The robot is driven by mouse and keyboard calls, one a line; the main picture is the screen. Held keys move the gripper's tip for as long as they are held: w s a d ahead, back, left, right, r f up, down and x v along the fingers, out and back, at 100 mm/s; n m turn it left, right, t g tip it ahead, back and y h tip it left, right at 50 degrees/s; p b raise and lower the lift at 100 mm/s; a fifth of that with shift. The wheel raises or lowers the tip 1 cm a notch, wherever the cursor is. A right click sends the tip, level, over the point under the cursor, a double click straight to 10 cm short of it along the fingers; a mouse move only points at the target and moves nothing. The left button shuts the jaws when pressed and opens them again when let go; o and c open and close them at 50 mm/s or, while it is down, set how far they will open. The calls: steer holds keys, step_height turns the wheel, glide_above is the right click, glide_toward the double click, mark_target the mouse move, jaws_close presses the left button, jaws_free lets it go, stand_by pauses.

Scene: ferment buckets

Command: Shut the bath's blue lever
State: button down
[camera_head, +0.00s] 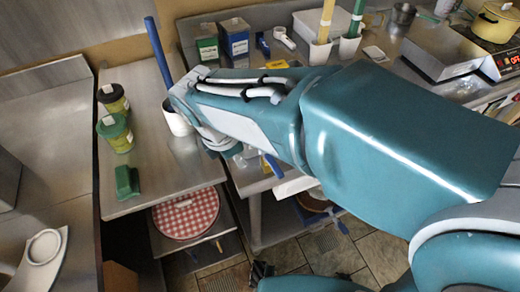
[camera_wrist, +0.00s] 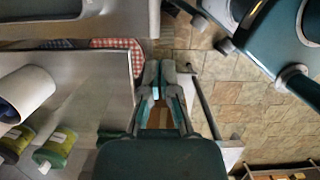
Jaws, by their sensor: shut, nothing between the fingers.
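My gripper (camera_wrist: 161,66) shows in the wrist view, shut and empty, with its fingers together. It is beside the edge of a steel counter, over the gap next to a pale panel with a rail (camera_wrist: 207,110). In the head view my arm hides the gripper. A short blue piece (camera_head: 273,165) shows just below my arm there; I cannot tell whether it is the bath's lever. A long blue stick (camera_head: 158,52) stands tilted in a white pot (camera_head: 177,120) on the left counter. I cannot make out the bath or its lever clearly; my arm covers much of that area.
Green-labelled jars (camera_head: 115,132) and a green block (camera_head: 127,182) stand on the left counter (camera_head: 165,180). A red checkered round cover (camera_head: 186,215) is on the shelf below. Tiled floor (camera_wrist: 235,90) is open right of the gripper.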

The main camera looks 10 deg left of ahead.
mark_target(273, 166)
steer(key=w+d+f, duration=0.1)
steer(key=f, duration=0.2)
steer(key=w+d+f, duration=0.1)
steer(key=d+f, duration=0.1)
steer(key=f, duration=0.1)
steer(key=w+d+f, duration=0.1)
steer(key=f, duration=0.2)
steer(key=shift+w+d+f, duration=0.1)
steer(key=shift+d, duration=0.3)
steer(key=shift+w+d, duration=0.25)
steer(key=shift+d, duration=0.1)
steer(key=shift+a, duration=0.15)
